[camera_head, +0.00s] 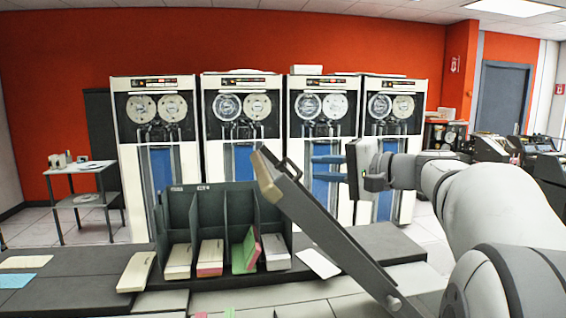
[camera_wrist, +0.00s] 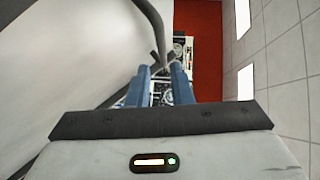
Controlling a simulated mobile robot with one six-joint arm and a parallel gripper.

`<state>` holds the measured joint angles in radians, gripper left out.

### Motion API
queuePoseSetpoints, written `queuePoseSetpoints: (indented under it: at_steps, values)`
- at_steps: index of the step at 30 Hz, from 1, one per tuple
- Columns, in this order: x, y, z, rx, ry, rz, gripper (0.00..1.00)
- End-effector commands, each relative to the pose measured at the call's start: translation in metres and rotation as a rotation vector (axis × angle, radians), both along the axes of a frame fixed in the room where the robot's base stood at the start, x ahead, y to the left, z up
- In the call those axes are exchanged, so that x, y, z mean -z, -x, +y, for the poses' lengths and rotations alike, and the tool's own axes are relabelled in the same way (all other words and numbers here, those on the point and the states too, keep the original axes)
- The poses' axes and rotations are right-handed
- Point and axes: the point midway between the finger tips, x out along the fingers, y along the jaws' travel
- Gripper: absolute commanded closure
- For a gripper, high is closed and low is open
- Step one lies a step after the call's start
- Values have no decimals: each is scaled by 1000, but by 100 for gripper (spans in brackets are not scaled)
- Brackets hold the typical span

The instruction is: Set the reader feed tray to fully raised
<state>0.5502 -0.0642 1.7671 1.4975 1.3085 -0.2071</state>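The reader feed tray (camera_head: 335,235) is a long dark grey panel in the head view. It is tilted, with its upper end at the left and its lower end near the bottom right. A dark handle (camera_head: 291,168) stands out near its upper end. My gripper (camera_head: 314,168) is just right of the handle, its blue fingers apart and pointing left. In the wrist view, the tray (camera_wrist: 70,60) fills the left side, and the dark handle (camera_wrist: 153,22) curves down to just beyond the fingertips (camera_wrist: 161,68). Nothing shows gripped between the fingers.
A dark card rack (camera_head: 180,215) with several card stacks stands left of the tray on a dark counter (camera_head: 75,268). A loose white card (camera_head: 317,263) lies beside the tray. Several tape cabinets (camera_head: 155,140) stand behind. Open air surrounds the tray's upper end.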

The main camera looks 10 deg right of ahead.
Motion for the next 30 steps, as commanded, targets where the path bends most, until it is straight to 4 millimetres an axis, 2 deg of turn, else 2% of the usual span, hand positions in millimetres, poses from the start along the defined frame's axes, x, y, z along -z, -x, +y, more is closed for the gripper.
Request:
queuePoseSetpoints:
  at_steps: [5,15,21,28,30]
  values:
    - [0,-10,12,-5,0,1,80]
    - [5,-47,49,-7,1,2,80]
    - [8,-55,57,-6,0,1,80]
    - [8,-55,57,-6,1,0,80]
    - [8,-55,57,-6,1,0,86]
